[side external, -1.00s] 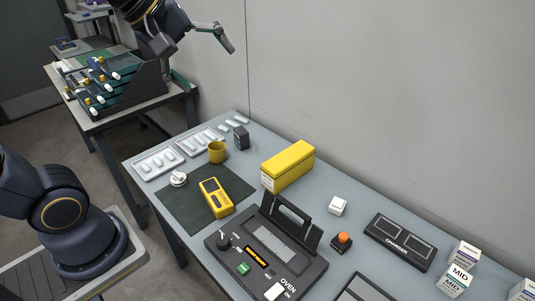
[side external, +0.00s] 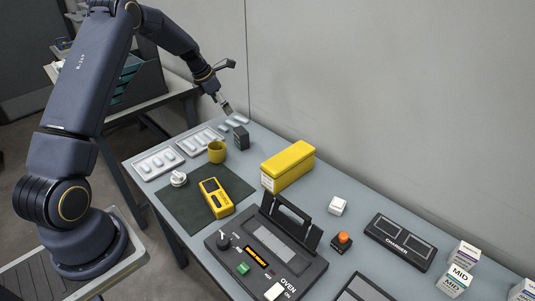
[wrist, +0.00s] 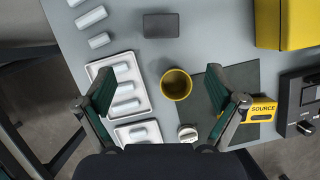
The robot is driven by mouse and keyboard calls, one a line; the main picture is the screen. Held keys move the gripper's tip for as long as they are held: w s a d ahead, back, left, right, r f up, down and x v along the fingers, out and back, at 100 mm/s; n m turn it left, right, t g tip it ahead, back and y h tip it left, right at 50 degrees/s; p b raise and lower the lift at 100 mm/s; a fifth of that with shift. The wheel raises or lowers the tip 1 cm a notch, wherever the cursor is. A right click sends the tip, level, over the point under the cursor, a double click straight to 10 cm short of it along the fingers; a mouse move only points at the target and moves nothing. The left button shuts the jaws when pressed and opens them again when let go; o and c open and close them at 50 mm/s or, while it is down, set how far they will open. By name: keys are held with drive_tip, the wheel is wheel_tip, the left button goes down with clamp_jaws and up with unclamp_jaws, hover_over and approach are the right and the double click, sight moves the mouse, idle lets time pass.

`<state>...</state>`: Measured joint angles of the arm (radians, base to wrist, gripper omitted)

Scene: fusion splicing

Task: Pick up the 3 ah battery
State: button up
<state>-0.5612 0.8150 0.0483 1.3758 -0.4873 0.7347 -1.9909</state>
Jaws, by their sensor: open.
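No label reading 3 Ah is legible, so I cannot tell for certain which thing is the battery. A small dark grey block (side external: 241,138) stands upright near the table's back left; in the wrist view (wrist: 161,25) it lies ahead of the fingers. Three loose pale cylinders (wrist: 99,40) lie to its left, and trays (side external: 159,164) hold several more. My gripper (side external: 227,108) is above the far left end of the table, near the loose cylinders. In the wrist view my gripper (wrist: 159,72) is open, its fingers wide apart with nothing held.
A yellow mug (side external: 217,152) stands close to the block. A white knobbed item (side external: 178,179) and a yellow source meter (side external: 215,197) are at the dark mat (side external: 184,208). A yellow box (side external: 288,166), the oven (side external: 266,250) and a wall lie to the right and behind.

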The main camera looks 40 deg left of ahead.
sight(240, 130)
drive_tip(key=x, duration=1.4)
drive_tip(key=shift+w+d+f, duration=0.2)
drive_tip(key=shift+w+f, duration=0.1)
drive_tip(key=shift+w, duration=0.05)
drive_tip(key=c, duration=1.5)
